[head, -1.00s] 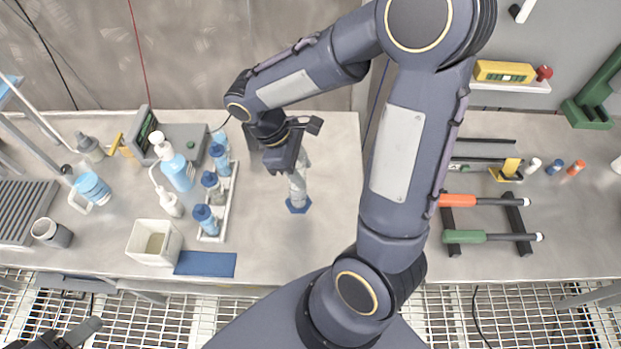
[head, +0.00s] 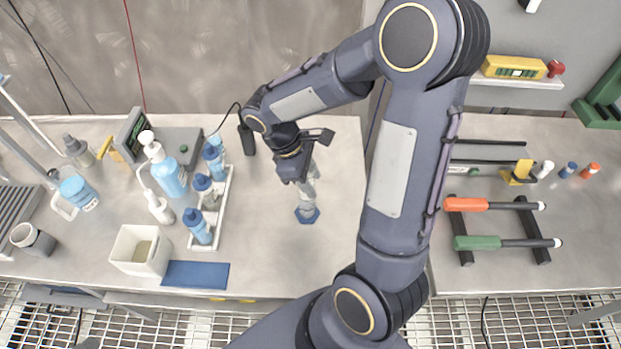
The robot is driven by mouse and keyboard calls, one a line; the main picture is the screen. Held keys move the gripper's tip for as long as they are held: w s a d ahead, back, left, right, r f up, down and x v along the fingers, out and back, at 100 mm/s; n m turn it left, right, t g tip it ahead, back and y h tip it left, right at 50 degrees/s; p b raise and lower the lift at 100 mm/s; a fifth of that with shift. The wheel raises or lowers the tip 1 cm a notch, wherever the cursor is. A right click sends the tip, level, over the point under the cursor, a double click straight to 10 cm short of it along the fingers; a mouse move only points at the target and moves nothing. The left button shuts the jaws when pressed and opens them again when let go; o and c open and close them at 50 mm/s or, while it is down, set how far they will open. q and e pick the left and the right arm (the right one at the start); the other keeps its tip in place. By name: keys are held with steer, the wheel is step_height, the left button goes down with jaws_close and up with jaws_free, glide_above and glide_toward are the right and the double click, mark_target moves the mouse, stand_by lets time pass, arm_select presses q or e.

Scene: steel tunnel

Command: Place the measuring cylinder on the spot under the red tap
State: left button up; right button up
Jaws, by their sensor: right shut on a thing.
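The measuring cylinder is a clear tube (head: 307,197) with a blue hexagonal base (head: 308,215). It shows in the head view over the middle of the steel bench, roughly upright with its base down. My right gripper (head: 306,176) comes down from above and is shut on its upper part, which the jaws hide. I cannot tell whether the base touches the bench or hangs just above it. I cannot make out a red tap or a marked spot. My left gripper is not in view.
Orange-handled (head: 466,204) and green-handled tools lie right. Bench around the cylinder is clear.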

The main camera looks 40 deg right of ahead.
steer(key=o, duration=1.3)
steer(key=shift+f, duration=0.1)
